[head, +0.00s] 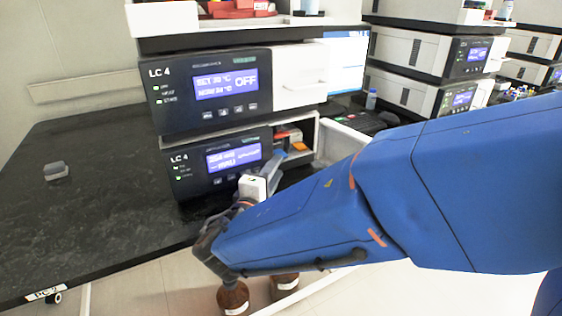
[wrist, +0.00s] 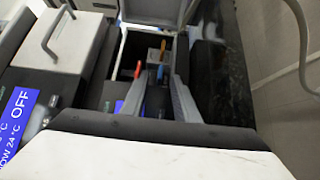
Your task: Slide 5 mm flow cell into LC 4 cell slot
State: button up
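The lower LC 4 unit (head: 222,161) has its front compartment open on the right side, with a red piece (head: 284,135) and an orange piece (head: 299,146) inside. My gripper (head: 285,158) is at the front of this opening. In the wrist view, the two grey fingers (wrist: 160,88) stand apart and point into the compartment. A dark narrow body with a small blue part (wrist: 160,73) shows between them; I cannot tell whether they grip it. Red and orange tabs show beyond. I cannot identify the 5 mm flow cell or the slot with certainty.
An upper LC 4 unit (head: 212,88), its display reading OFF, sits above with a closed white front cover (head: 299,78). A pale open panel (head: 343,136) stands right of the compartment. A small grey object (head: 56,171) lies on the clear black bench (head: 90,220) at left.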

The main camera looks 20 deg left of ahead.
jog(key=s, duration=0.9)
jog(key=shift+s+d, duration=0.15)
jog(key=shift+d, duration=0.05)
